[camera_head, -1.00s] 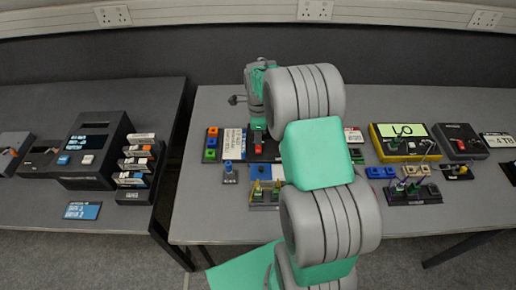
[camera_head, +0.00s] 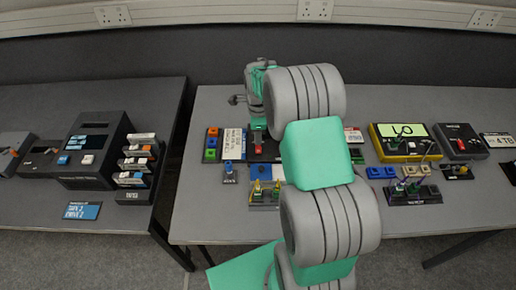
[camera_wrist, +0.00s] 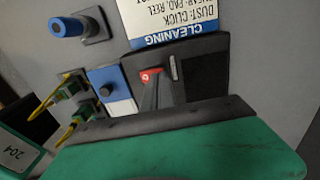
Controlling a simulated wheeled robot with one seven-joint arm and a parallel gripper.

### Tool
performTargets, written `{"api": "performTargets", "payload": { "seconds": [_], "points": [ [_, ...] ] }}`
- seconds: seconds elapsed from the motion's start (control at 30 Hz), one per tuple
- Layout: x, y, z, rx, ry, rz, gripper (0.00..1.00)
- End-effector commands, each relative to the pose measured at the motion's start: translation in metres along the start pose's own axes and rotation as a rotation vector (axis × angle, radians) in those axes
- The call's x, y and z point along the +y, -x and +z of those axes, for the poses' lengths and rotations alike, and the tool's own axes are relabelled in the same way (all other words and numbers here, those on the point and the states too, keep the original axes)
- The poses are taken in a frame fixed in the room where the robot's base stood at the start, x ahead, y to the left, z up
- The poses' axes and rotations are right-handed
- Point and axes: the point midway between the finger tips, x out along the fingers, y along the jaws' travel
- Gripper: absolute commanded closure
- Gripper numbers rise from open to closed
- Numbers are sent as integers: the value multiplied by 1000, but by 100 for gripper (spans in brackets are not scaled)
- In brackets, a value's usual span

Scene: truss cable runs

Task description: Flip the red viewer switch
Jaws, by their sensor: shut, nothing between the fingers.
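The red switch (camera_wrist: 150,74) shows in the wrist view on a black box (camera_wrist: 205,68), below a white and blue "CLEANING" card. In the head view, a small red part (camera_head: 258,138) shows on the dark box under my wrist. My gripper (camera_wrist: 154,82) is shut and empty, its fingers pointing at the switch with the tips at or very near it. I cannot tell whether they touch. The fingers cover part of the switch, so its position is unclear. My arm hides much of the box in the head view.
A blue-topped box with a black knob (camera_wrist: 108,90) and a blue cylinder (camera_wrist: 66,27) are left of the black box in the wrist view. A yellow meter (camera_head: 402,143) and a dark box with a red part (camera_head: 460,142) stand to the right. The table front is mostly clear.

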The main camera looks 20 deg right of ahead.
Motion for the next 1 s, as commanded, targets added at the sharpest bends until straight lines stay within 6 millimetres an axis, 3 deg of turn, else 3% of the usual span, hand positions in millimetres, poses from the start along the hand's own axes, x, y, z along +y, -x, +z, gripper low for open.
{"api": "performTargets", "payload": {
  "seconds": [1.0],
  "points": [
    [0,-15,0,0,0,0,100]
  ]
}}
